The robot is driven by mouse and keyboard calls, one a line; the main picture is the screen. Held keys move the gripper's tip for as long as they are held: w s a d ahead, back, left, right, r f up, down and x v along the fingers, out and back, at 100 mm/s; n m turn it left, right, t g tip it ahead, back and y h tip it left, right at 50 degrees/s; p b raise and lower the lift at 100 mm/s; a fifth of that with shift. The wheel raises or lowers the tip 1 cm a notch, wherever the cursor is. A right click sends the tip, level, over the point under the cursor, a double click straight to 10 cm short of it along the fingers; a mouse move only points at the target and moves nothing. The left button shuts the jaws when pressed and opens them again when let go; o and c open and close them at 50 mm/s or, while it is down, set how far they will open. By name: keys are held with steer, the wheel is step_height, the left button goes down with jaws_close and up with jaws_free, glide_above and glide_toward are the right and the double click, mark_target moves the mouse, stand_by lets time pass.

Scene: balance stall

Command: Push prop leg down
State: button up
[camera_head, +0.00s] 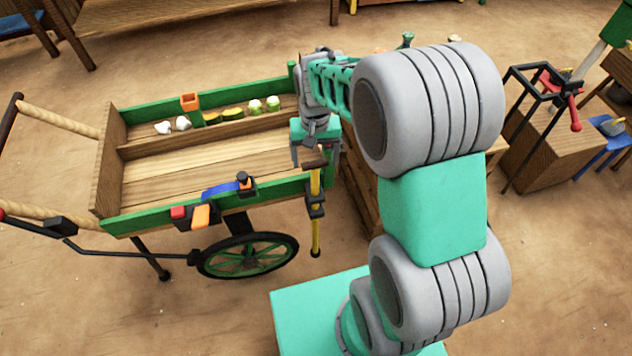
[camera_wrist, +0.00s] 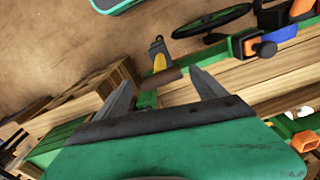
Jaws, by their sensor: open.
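The prop leg (camera_head: 315,232) is a yellow upright bar in a dark bracket (camera_head: 316,203) at the front right corner of the wooden cart (camera_head: 200,213). Its lower end hangs beside the cart, near ground level; I cannot tell whether it touches. A brown crossbar (camera_head: 314,164) tops it. My gripper (camera_head: 309,157) is above and around the height of this top, fingers pointing down. In the wrist view the open fingers (camera_wrist: 158,78) stand apart, with the leg's yellow top (camera_wrist: 159,63) and brown crossbar (camera_wrist: 165,76) showing between their tips. Contact cannot be told.
Wooden crates (camera_head: 362,190) stand close right of the cart.

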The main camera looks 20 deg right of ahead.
mark_target(315, 176)
steer(key=o, duration=0.4)
steer(key=f, duration=0.9)
steer(key=shift+w+f, duration=0.1)
steer(key=shift+w, duration=0.2)
